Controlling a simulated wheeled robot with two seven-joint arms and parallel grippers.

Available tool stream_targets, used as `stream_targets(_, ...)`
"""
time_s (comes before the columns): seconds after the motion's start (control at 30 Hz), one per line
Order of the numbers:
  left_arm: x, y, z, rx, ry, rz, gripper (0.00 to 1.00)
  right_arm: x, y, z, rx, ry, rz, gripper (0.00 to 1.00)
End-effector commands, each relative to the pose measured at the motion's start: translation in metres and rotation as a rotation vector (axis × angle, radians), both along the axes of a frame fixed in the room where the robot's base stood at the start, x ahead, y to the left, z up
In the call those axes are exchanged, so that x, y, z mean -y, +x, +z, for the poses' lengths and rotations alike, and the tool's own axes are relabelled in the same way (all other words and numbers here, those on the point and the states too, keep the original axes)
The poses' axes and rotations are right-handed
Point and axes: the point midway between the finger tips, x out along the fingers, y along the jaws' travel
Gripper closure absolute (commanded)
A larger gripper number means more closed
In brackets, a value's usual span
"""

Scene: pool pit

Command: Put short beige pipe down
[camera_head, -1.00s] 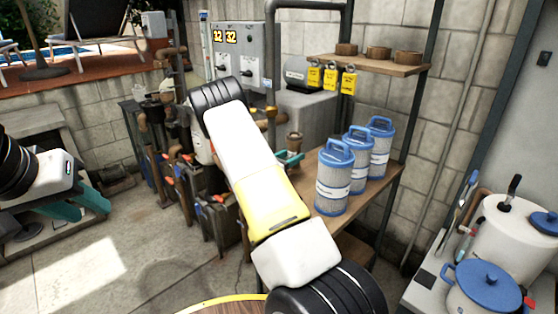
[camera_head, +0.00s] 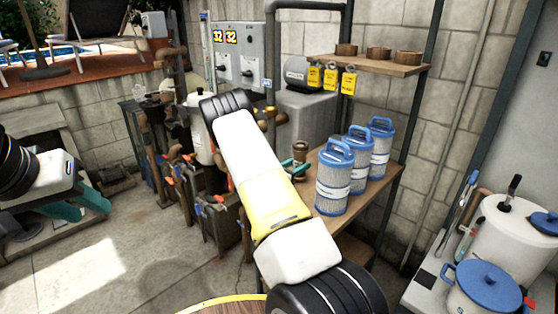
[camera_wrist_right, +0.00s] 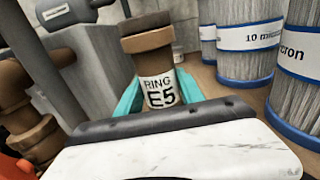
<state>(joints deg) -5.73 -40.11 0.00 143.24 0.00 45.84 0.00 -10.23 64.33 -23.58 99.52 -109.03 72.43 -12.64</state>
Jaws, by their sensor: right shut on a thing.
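The short beige pipe (camera_wrist_right: 158,70) has brown collars and a white "RING E5" label. It stands roughly upright between the teal fingers of my right gripper (camera_wrist_right: 160,95), which is shut on it. In the head view the pipe (camera_head: 300,152) and right gripper (camera_head: 293,168) show at the left end of the wooden shelf (camera_head: 304,195), beside the blue-capped filters. The pipe's lower end is hidden, so I cannot tell whether it touches the shelf. My left gripper (camera_head: 82,208) is at the far left, away from the pipe; its opening is unclear.
Several blue-capped filter cartridges (camera_head: 334,182) stand on the shelf just right of the pipe. An upper shelf (camera_head: 385,64) holds brown rings and yellow tags. Pipework (camera_head: 165,150) stands to the left. A white bucket with a blue lid (camera_head: 485,285) is at right.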

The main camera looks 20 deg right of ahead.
Motion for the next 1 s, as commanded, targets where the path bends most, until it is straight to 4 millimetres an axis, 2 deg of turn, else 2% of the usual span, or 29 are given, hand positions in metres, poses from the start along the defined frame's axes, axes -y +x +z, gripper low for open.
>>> stream_targets(0.03, 0.000, 0.000, 0.000, 0.000, 0.000, 0.000, 0.65, 0.000, 0.000, -0.002, -0.001, 0.000, 0.000, 0.53)
stream_targets(0.13, 0.000, 0.000, 0.000, 0.000, 0.000, 0.000, 0.65, 0.000, 0.000, -0.001, 0.000, 0.000, 0.000, 0.34)
stream_targets(0.5, 0.000, 0.000, 0.000, 0.000, 0.000, 0.000, 0.65, 0.000, 0.000, 0.002, 0.000, 0.000, 0.000, 0.34)
stream_targets(0.67, 0.000, 0.000, 0.000, 0.000, 0.000, 0.000, 0.65, -0.021, -0.007, 0.001, -0.002, 0.001, 0.005, 0.34)
stream_targets(1.0, 0.000, 0.000, 0.000, 0.000, 0.000, 0.000, 0.65, -0.087, -0.034, 0.001, -0.001, 0.001, 0.004, 0.34)
